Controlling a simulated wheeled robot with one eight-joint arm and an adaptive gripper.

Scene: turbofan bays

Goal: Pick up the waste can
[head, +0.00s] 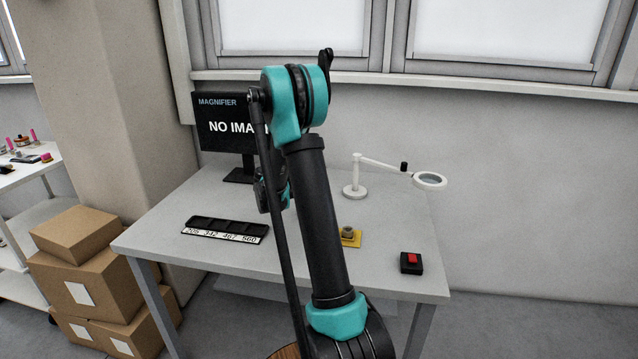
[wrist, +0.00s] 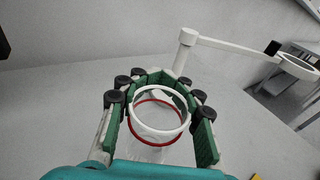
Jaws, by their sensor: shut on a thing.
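In the wrist view, the waste can (wrist: 160,133) is a small see-through cylinder with a white rim and a red band. I look down into its open top. My gripper (wrist: 158,108) has its green-padded fingers around the can on both sides and is shut on it. The can's lower part is hard to make out. In the head view, my arm hides the can and most of the gripper, over the table (head: 400,215).
On the table stand a white magnifier lamp (head: 355,190), a dark monitor (head: 222,130), a numbered black tray (head: 225,229), a yellow base with a small part (head: 350,238) and a red-button box (head: 411,262). Cardboard boxes (head: 95,275) stand at the left.

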